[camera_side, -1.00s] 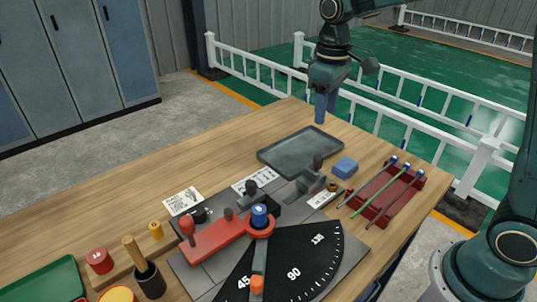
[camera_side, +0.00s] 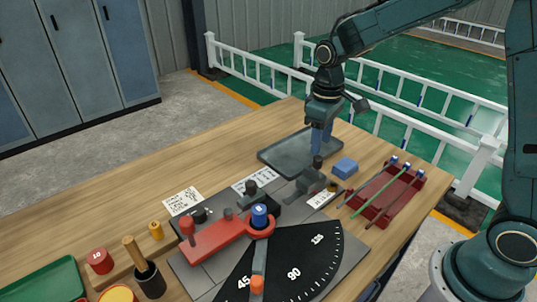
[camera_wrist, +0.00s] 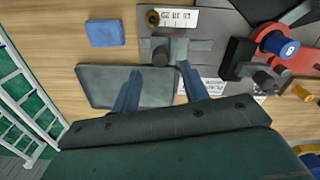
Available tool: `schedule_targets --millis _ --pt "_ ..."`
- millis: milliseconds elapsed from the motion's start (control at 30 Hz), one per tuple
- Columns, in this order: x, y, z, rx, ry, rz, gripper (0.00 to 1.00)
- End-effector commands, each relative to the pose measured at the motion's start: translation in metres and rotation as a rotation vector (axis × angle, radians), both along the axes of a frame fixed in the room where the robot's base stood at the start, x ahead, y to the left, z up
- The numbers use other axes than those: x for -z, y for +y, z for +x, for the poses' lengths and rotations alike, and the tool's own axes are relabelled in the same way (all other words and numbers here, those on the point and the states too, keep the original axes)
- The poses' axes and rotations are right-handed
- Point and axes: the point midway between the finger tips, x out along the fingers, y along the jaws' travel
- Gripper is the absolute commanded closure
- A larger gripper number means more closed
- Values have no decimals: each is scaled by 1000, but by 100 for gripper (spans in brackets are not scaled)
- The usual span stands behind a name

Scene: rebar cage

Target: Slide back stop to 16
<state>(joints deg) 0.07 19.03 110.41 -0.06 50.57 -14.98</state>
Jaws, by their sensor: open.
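The back stop (camera_side: 308,184) is a grey sliding block with a dark upright knob (camera_side: 317,162), on the bending plate's far right edge. In the wrist view the back stop (camera_wrist: 190,46) shows as a grey cross-piece, its dark knob (camera_wrist: 160,56) just past the fingertips. A white scale card (camera_wrist: 178,18) with small numbers lies beside it; they are too small to read surely. It also shows in the side view (camera_side: 323,199). My gripper (camera_side: 319,152) is open and points down above the grey tray, close to the knob. In the wrist view my gripper (camera_wrist: 160,70) has blue fingers apart and empty.
A grey tray (camera_side: 275,156) lies under my gripper. A blue block (camera_side: 345,166) and a red rack (camera_side: 385,212) with several rods stand to the right. The red lever (camera_side: 215,240) and black angle dial (camera_side: 310,270) are nearer the camera.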

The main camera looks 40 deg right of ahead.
Motion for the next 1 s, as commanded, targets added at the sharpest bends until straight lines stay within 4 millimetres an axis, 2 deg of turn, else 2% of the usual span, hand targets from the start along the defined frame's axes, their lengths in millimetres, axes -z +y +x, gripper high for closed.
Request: schedule_targets --millis 200,400,833,1000 --pt "33 0 -1 0 4 1 55" --pt "50 0 0 0 1 1 55" --pt "56 0 0 0 0 0 55" --pt "56 0 0 0 0 0 89"
